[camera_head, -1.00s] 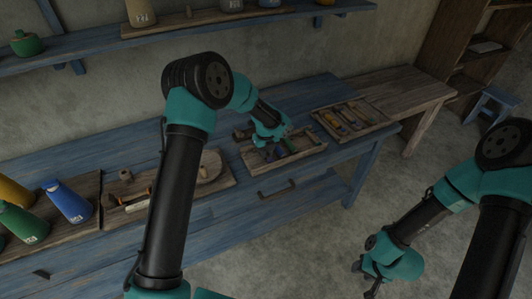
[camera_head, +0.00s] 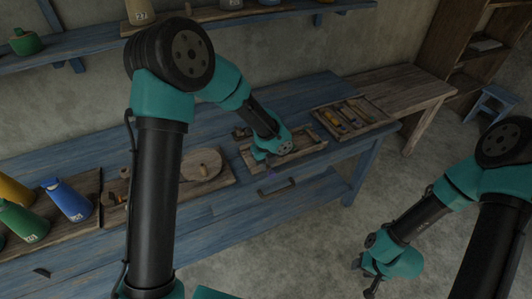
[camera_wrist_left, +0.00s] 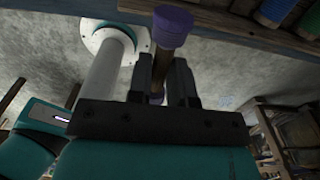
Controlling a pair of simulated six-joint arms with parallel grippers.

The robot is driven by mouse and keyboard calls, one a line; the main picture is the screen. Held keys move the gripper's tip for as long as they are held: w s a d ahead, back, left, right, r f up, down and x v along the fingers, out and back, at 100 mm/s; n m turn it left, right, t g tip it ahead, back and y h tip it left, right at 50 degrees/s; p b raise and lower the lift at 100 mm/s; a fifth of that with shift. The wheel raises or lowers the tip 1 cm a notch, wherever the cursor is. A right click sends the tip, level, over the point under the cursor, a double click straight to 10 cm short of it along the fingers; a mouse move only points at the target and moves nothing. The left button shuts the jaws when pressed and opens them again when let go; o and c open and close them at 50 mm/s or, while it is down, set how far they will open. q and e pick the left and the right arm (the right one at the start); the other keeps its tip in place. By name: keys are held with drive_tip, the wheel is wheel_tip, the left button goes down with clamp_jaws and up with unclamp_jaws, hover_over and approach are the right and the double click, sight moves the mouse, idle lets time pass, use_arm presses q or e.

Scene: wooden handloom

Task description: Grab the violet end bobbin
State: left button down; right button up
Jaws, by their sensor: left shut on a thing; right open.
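The violet end bobbin (camera_wrist_left: 172,28) is between the fingers of my left gripper (camera_wrist_left: 160,78); its violet cap points away from the palm and its shaft runs down between the jaws. In the head view my left gripper (camera_head: 264,163) is at the front of the divided wooden tray on the blue bench, and a small violet spot (camera_head: 271,173) shows just below it. The gripper is shut on the bobbin. My right gripper (camera_head: 369,282) hangs low at the lower right over the floor, open and empty, far from the bench.
The divided tray (camera_head: 318,150) is partly covered by my left arm. A second tray (camera_head: 375,112) with long tools lies to its right. A board with a round wooden piece (camera_head: 203,164) lies left, with a blue bottle (camera_head: 68,202) beyond. A dark drawer handle (camera_head: 279,188) is on the bench front.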

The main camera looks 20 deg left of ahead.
use_arm(q)
drive_tip(key=s, duration=0.1)
drive_tip(key=s+d, duration=0.1)
drive_tip(key=s, duration=0.2)
drive_tip(key=shift+s+d+r, duration=0.15)
drive_tip(key=shift+s+r, duration=0.1)
drive_tip(key=shift+s, duration=0.15)
drive_tip(key=shift+w, duration=0.15)
